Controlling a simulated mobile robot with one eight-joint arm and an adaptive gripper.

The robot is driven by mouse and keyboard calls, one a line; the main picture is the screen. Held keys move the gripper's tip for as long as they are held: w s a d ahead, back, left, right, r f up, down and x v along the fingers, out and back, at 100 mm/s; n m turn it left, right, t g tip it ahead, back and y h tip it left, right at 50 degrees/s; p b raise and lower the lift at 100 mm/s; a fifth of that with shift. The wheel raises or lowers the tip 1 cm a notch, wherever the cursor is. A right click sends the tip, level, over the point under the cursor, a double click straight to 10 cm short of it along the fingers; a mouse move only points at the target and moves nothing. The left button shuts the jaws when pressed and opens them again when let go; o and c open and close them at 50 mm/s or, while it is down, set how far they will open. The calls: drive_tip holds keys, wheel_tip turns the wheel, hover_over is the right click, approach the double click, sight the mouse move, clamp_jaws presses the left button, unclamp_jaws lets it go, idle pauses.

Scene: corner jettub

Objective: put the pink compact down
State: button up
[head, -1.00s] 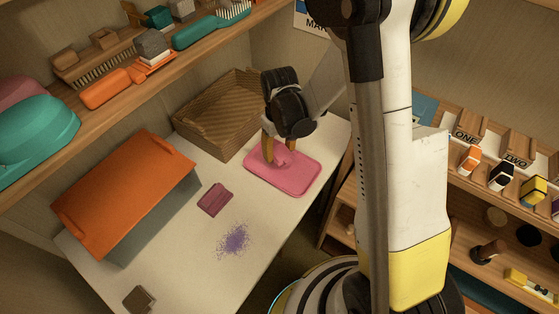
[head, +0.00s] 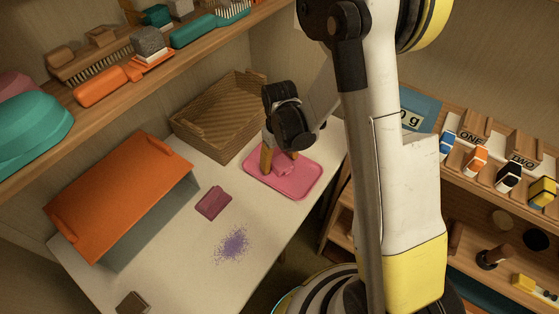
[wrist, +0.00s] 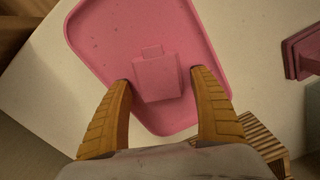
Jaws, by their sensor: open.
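The pink compact (wrist: 157,77) rests on a pink tray (wrist: 120,25) and shows between my fingers in the wrist view. In the head view the compact (head: 282,167) is partly hidden by my gripper (head: 279,160), and the tray (head: 305,185) lies flat on the pale tabletop. My gripper (wrist: 163,105) is open, with one yellow-brown finger on each side of the compact. In the wrist view gaps show between the fingers and the compact.
A magenta block (head: 213,203) and purple specks (head: 233,244) lie left of the tray. A wicker basket (head: 220,118) stands behind, an orange-topped box (head: 120,195) at left, and a small dark block (head: 133,302) in front. Shelves flank the table.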

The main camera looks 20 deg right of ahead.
drive_tip(key=shift+r, duration=0.1)
wheel_tip(320, 180, up, 12)
drive_tip(key=p, duration=0.6)
wheel_tip(320, 180, up, 13)
drive_tip(key=m+t, duration=0.1)
drive_tip(key=t, duration=0.2)
hover_over(280, 161)
drive_tip(key=s, duration=0.6)
drive_tip(key=s+r+m+t, duration=0.1)
drive_tip(key=s+r+t, duration=0.3)
drive_tip(key=s, duration=0.4)
drive_tip(key=shift+d+r+m+b, duration=0.15)
drive_tip(key=shift+r+m+b, duration=0.15)
drive_tip(key=shift+r, duration=0.1)
